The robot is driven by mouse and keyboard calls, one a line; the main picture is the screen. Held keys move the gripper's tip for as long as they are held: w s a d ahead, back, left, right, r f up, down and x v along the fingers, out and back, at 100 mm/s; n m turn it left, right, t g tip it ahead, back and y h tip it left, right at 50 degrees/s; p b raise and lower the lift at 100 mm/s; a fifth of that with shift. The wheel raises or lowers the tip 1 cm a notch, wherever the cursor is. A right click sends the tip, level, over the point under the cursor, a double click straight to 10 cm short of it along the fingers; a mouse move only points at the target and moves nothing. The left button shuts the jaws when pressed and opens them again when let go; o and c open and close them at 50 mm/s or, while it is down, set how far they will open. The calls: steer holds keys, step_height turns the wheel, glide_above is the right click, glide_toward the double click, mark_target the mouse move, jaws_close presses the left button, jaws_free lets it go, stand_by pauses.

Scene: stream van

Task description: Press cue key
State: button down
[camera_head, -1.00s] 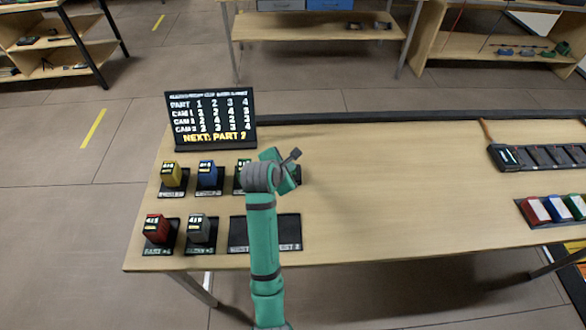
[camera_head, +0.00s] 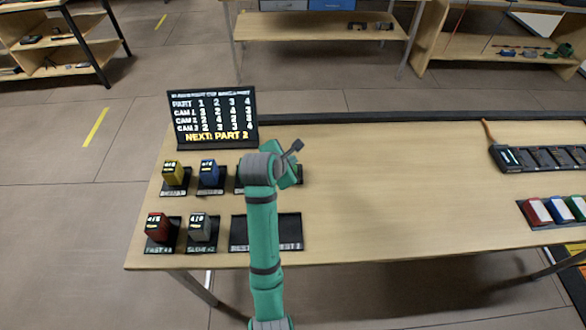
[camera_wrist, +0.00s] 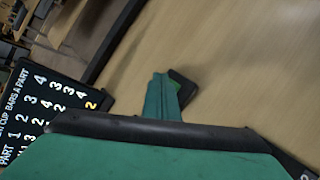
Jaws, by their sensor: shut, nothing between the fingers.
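A black sign (camera_head: 213,122) stands at the table's back left and reads "NEXT: PART 2"; its text also shows tilted in the wrist view (camera_wrist: 40,105). Yellow (camera_head: 173,174), blue (camera_head: 208,172), red (camera_head: 157,227) and grey (camera_head: 200,226) blocks sit on small black labelled bases in front of it. I cannot tell which thing is the cue key; the labels are too small to read surely. My gripper (camera_head: 297,147) is above the table, right of the blue block. In the wrist view its fingers (camera_wrist: 168,95) are together and empty. My arm hides part of another black base behind it.
A flat black pad (camera_head: 236,232) lies at the table's front, partly behind my arm. A black slotted tray (camera_head: 508,160) and a base with red, blue and green blocks (camera_head: 537,212) are at the right. The table's middle (camera_head: 400,190) is clear.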

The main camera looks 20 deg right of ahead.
steer(key=shift+w+r, duration=0.15)
steer(key=shift+r, duration=1.35)
steer(key=shift+d+r, duration=0.15)
steer(key=shift+r, duration=0.15)
steer(key=shift+a, duration=0.25)
steer(key=shift+s+d, duration=0.15)
steer(key=shift+s, duration=0.05)
steer(key=shift+w, duration=0.1)
